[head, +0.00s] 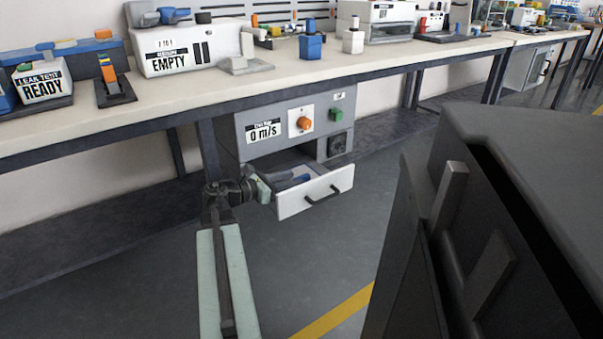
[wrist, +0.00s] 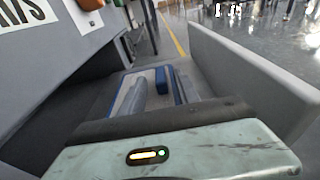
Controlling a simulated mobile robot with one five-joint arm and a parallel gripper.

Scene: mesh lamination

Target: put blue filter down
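My gripper (wrist: 162,92) reaches into the drawer, with a grey finger on either side of a visible gap. The block lies in line with this gap, near the finger ends; I cannot make out contact. In the head view my gripper (head: 270,187) is at the drawer's left side, and blue parts (head: 291,183) show low inside it. The drawer (head: 314,194) has a white front with a dark handle. The filter's lower part is hidden.
The grey unit (head: 296,122) above the drawer carries a "0 m/s" label and an orange knob (head: 304,124). The workbench (head: 200,92) above holds several devices, including an "EMPTY" box (head: 188,50). Open floor lies before the drawer. A large dark body fills the right foreground.

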